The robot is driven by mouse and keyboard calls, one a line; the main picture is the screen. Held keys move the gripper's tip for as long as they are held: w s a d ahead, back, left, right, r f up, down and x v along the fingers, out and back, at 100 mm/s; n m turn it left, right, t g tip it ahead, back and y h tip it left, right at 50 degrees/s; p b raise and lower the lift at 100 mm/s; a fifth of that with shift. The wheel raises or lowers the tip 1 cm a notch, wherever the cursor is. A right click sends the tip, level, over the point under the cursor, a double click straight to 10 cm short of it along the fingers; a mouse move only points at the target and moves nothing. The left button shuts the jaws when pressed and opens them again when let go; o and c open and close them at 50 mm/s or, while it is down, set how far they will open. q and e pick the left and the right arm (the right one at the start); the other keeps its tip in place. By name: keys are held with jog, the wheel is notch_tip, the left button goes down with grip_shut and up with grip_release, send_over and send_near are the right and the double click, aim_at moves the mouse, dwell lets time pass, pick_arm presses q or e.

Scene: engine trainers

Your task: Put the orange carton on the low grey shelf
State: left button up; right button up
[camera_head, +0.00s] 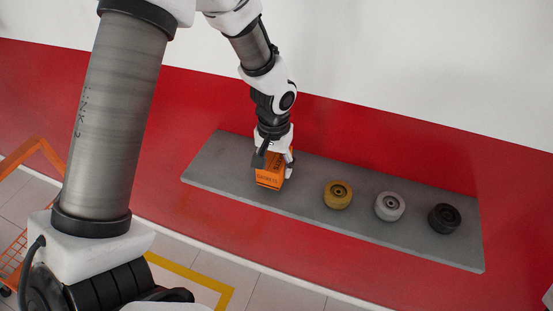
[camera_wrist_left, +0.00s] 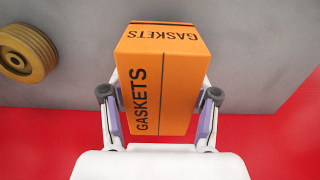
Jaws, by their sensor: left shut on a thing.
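The orange carton (camera_head: 270,174) is a box, and in the left wrist view the carton (camera_wrist_left: 165,75) shows the word "GASKETS" on two faces. My left gripper (camera_head: 273,158) is shut on it, with one finger on each side, as the left wrist view also shows at the gripper (camera_wrist_left: 160,105). The low grey shelf (camera_head: 225,165) is a long slab along the red wall. The carton is at the shelf's left part, upright or nearly so. I cannot tell whether its bottom touches the shelf. My right gripper is not in view.
On the shelf to the right of the carton stand a yellow-brown wheel-like part (camera_head: 338,194), a light grey one (camera_head: 389,206) and a black one (camera_head: 444,218). An orange wire cart (camera_head: 30,155) stands at the left. The shelf's left end is bare.

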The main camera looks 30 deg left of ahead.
pick_arm(q)
jog(key=shift+s+f, duration=0.1)
jog(key=shift+f, duration=0.6)
jog(key=shift+w+a+f, duration=0.1)
jog(key=shift+w+f, duration=0.1)
jog(key=shift+w, duration=0.15)
jog(key=o, duration=1.4)
jog(key=shift+s, duration=0.1)
jog(key=shift+s+r, duration=0.1)
jog(key=shift+s, duration=0.05)
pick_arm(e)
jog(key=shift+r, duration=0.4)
